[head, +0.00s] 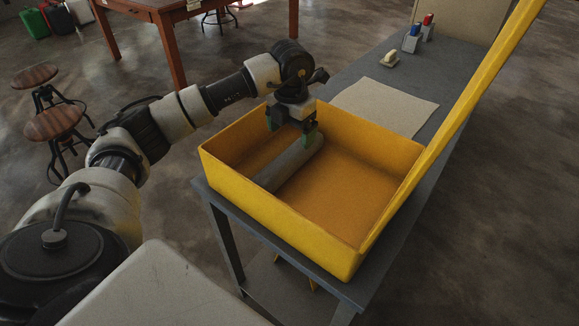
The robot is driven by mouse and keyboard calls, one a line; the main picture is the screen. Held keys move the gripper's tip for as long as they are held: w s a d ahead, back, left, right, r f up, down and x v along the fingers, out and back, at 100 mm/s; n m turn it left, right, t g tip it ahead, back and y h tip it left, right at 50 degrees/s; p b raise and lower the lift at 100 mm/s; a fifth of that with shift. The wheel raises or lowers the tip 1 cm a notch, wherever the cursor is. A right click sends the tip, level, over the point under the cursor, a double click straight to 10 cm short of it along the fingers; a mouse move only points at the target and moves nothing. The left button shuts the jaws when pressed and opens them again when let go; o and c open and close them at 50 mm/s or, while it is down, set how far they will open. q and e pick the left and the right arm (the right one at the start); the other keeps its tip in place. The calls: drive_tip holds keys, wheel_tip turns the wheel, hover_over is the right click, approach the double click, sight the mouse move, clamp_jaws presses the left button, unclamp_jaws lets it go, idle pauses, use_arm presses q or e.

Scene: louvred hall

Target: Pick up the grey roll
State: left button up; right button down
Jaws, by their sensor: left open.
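The grey roll (286,165) lies in a yellow bin (270,213), slanting along the left part of its floor. My left gripper (291,138) points down into the bin at the far end of the roll. It is open, with its green-tipped fingers close to the roll. I cannot tell whether the fingers touch the roll or stand around it. My right gripper is not in view.
The bin stands on a grey table (337,299). A yellow bar (470,95) rises steeply along the bin's right side. Behind lie a beige mat (384,107), a small cream object (389,60), and blue and red items (411,40). Stools (54,122) stand at left.

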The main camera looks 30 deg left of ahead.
sight(289, 155)
use_arm(q)
wheel_tip(289, 155, down, 4)
drive_tip(key=shift+f, duration=0.1)
drive_tip(key=f, duration=0.3)
drive_tip(key=f+p, duration=0.1)
drive_tip(key=f, duration=0.1)
drive_tip(key=shift+s+a+f, duration=0.1)
drive_tip(key=shift+s+a, duration=0.05)
drive_tip(key=shift+s, duration=0.1)
drive_tip(key=c, duration=1.1)
